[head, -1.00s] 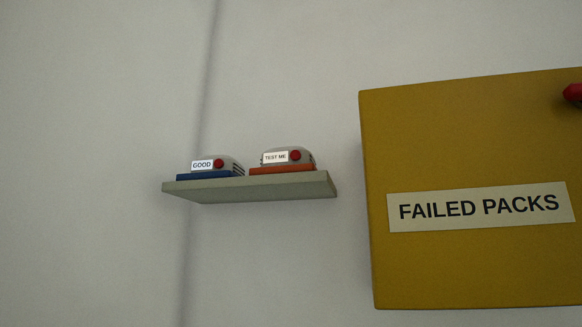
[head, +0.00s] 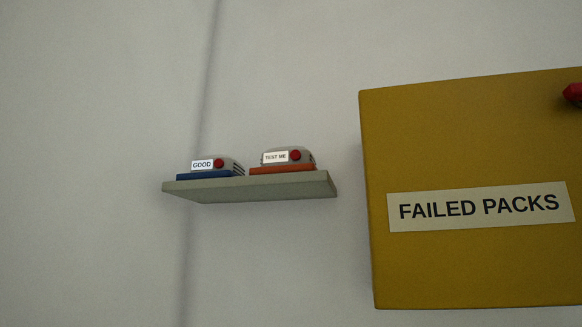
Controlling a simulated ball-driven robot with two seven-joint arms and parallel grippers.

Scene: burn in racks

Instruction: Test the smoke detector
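A grey smoke detector labelled "TEST ME" (head: 304,156), with a red button on its front, sits on an orange base (head: 283,169) at the right of a small wall shelf (head: 250,189). A second grey detector labelled "GOOD" (head: 230,163), also with a red button, sits on a blue base (head: 204,175) at the left of the same shelf. Neither gripper shows in the head view, and nothing touches the detectors.
A large yellow box labelled "FAILED PACKS" (head: 470,270) fills the right side, close to the camera. A red knob-like part (head: 573,94) shows at the right edge. The pale wall (head: 90,100) left of the shelf is bare.

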